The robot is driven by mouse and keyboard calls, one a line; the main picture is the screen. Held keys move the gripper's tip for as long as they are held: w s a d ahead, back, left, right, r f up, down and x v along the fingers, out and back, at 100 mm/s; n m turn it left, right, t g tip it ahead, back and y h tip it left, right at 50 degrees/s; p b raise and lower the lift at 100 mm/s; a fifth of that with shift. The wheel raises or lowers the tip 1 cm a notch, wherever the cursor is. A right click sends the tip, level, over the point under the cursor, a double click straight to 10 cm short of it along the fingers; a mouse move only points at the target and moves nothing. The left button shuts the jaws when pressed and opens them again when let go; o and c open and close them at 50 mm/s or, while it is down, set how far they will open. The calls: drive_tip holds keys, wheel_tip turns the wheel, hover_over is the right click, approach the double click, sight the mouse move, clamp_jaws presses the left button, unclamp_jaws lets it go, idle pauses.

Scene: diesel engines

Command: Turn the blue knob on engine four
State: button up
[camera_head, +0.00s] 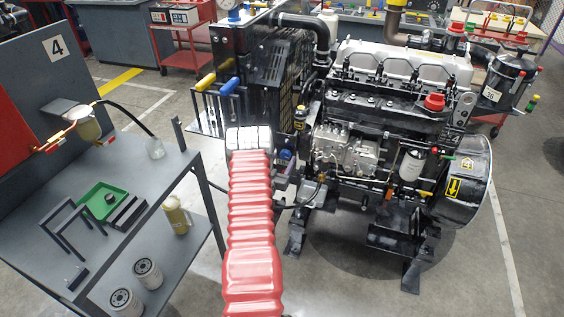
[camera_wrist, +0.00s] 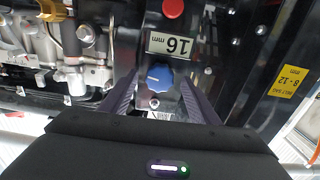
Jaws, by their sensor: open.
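The blue knob (camera_wrist: 158,77) shows in the wrist view on a black panel, below a "16 mm" label. It has a white pointer line. My gripper (camera_wrist: 158,74) is open, with one dark finger on each side of the knob. I cannot tell whether the fingers touch it. In the head view the blue knob (camera_head: 286,154) is a small spot on the left side of the black engine (camera_head: 390,110), just right of my red arm. The gripper itself is hard to make out there.
A red cap (camera_wrist: 173,8) lies beyond the label. Metal engine fittings (camera_wrist: 75,50) stand to the left in the wrist view. In the head view a grey table (camera_head: 75,195) marked "4" carries a green tray (camera_head: 103,202). Yellow and blue-handled levers (camera_head: 229,86) stand behind my arm.

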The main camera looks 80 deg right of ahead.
drive_tip(key=shift+c, duration=0.5)
drive_tip(key=c, duration=0.9)
drive_tip(key=shift+a, duration=0.15)
drive_tip(key=shift+c, duration=0.2)
